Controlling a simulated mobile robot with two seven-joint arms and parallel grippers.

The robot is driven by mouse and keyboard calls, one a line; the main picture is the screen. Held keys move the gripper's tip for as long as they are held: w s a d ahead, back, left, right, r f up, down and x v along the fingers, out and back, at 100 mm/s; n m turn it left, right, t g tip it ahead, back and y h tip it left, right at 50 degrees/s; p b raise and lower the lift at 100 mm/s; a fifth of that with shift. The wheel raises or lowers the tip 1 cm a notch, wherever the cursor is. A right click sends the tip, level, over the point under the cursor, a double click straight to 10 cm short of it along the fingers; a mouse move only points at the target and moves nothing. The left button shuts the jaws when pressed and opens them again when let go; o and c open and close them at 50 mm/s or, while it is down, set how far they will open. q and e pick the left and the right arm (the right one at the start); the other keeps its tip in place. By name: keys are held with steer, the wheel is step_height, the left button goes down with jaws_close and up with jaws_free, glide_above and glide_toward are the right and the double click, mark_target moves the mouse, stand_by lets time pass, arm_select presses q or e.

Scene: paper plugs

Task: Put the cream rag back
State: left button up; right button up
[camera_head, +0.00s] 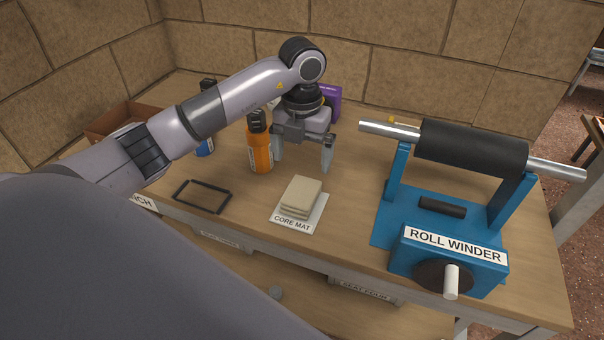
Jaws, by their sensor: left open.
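The cream rag (301,195) lies folded in a small stack on the white mat labelled CORE MAT (290,222), near the front of the bench. My left gripper (302,164) points down, open and empty, behind the rag and apart from it in the picture. A black rectangular outline (203,210) lies on the bench to the left of the mat, with nothing inside it. My right gripper is not in view.
An orange bottle (261,155) stands just left of my gripper. A blue bottle (206,147), brown box (112,122) and purple box (331,103) are further back. The blue roll winder (400,215) with its black roll (470,148) fills the right side.

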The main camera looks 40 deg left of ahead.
arm_select(q)
step_height(320, 180, up, 2)
steer(key=shift+r, duration=0.2)
stand_by(0.4)
